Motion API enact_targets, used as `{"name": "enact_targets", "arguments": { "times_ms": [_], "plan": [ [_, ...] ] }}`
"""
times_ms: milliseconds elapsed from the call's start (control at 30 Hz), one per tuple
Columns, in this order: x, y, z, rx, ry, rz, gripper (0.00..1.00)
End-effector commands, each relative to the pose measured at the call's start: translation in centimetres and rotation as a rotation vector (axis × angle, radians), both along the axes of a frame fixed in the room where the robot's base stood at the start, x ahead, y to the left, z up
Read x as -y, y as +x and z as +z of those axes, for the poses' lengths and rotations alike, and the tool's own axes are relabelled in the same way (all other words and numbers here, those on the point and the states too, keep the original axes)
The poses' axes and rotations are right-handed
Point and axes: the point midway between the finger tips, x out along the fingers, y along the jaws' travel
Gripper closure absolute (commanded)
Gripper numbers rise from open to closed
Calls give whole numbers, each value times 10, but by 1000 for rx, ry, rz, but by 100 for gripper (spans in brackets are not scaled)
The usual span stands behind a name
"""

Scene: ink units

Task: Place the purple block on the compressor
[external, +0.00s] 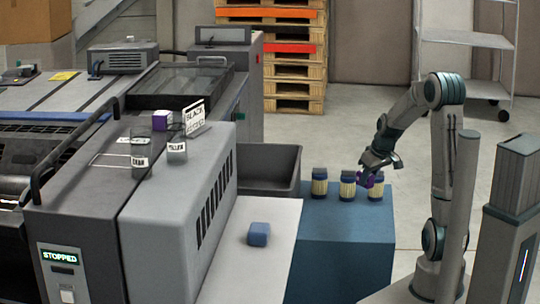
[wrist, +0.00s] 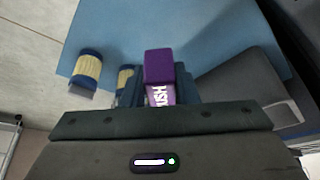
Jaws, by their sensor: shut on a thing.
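My gripper (external: 373,174) is shut on a purple block (external: 374,180), just beside the jars on the blue stand. In the wrist view the purple block (wrist: 159,66) sticks out between the fingers, with white lettering partly hidden by the gripper. Whether it touches the stand cannot be told. A second small purple cube (external: 161,120) sits on top of the large grey machine at the left. No unit is legibly marked as the compressor; a grey vented box (external: 122,57) stands at the machine's back, and a vented grey housing (external: 185,195) forms its near side.
Several blue-capped jars (external: 319,182) stand on the blue stand (external: 345,245). A blue block (external: 258,234) lies on the white surface (external: 262,270). A dark open bin (external: 270,168) lies behind. Clear labelled containers (external: 139,150) and a sign (external: 195,117) stand on the machine.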

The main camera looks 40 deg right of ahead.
Motion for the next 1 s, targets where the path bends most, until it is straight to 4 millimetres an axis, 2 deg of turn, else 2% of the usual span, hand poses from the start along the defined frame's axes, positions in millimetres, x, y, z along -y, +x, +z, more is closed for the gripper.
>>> {"name": "enact_targets", "arguments": {
  "times_ms": [33,167,267,700,833,1000],
  "plan": [
    [0,0,-10,-2,2,-1,96],
    [-2,2,-25,-1,1,1,96],
    [-12,9,-34,0,0,5,96],
    [-76,56,-82,1,-1,7,96],
    [-88,66,-91,1,0,3,96],
    [-93,70,-96,2,-1,0,96]
  ]
}}
